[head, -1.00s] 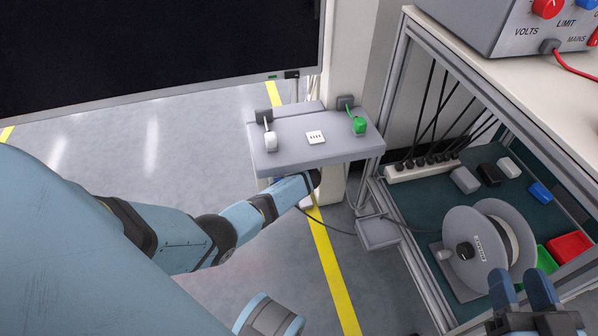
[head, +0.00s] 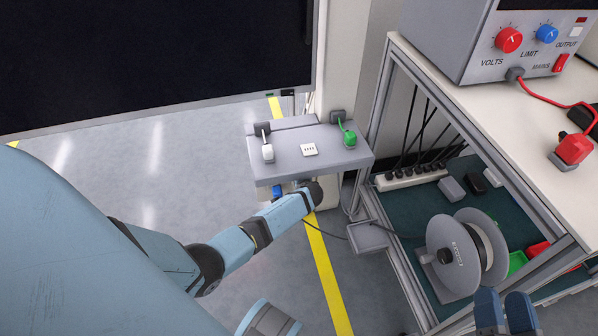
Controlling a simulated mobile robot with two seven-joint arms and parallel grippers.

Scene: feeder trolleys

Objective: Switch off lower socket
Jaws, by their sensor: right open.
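No socket switch can be made out for certain. A grey box (head: 330,162) on the pale post has a white plug (head: 267,153) and a green plug (head: 350,139) on its top, with a small white panel (head: 309,150) between them. A small bright blue part (head: 277,192) shows under the box, mostly hidden. My left arm reaches in from the left and ends just below the box; its gripper fingers are hidden. My right gripper (head: 505,314) is open and empty at the bottom right, well away from the box.
The bench at right carries a power supply (head: 490,42) and a red plug (head: 573,149). Its lower shelf holds a power strip (head: 411,178), a cable reel (head: 457,257) and small boxes. A dark screen (head: 150,65) fills the upper left. A grey floor box (head: 367,238) sits below the post.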

